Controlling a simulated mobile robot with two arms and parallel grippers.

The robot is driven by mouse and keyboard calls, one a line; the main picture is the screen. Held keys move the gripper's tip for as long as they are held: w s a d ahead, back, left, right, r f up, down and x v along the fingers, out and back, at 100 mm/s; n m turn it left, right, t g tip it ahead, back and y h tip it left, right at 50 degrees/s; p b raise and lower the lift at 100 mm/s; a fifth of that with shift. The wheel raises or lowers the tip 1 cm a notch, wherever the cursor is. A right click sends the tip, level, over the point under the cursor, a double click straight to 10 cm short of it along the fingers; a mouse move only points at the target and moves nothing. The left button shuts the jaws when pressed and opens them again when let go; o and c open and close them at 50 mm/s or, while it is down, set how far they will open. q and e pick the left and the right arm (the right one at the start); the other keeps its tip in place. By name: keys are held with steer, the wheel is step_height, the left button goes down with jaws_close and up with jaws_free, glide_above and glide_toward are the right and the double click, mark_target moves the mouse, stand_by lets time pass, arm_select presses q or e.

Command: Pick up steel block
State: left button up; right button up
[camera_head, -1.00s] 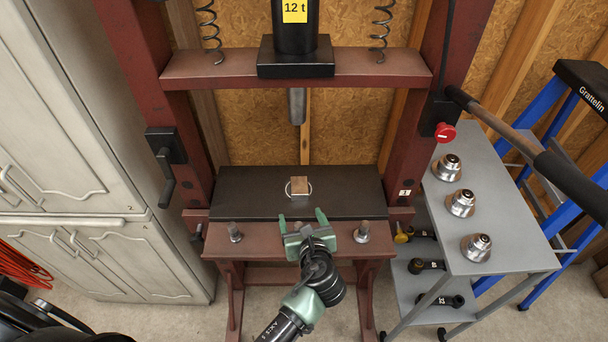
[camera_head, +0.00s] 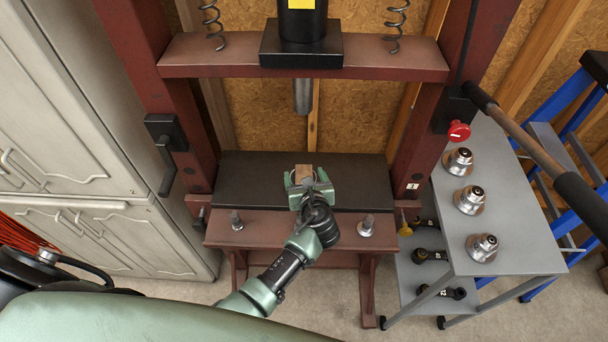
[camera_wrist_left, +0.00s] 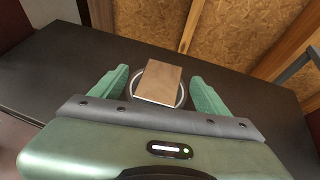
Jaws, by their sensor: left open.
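The block (camera_head: 304,171), brownish in colour, sits on the black plate (camera_head: 245,185) of the press, with a metal ring (camera_wrist_left: 182,97) around its base. In the left wrist view the block (camera_wrist_left: 160,82) stands between the two green fingers, with a gap on each side. My left gripper (camera_head: 308,176) is open around the block, its fingers reaching along both sides. The gripper body hides the block's near lower part in the head view. My right gripper is not in view.
The press ram (camera_head: 302,97) hangs above the block. Two bolts (camera_head: 236,220) (camera_head: 366,226) stand on the front beam. A grey cart (camera_head: 480,200) with metal fittings is at the right, and a cabinet (camera_head: 90,130) at the left.

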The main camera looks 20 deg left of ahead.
arm_select(q)
jaws_close()
steer(key=shift+w+r, duration=0.1)
stand_by(0.3)
steer(key=shift+r, duration=0.1)
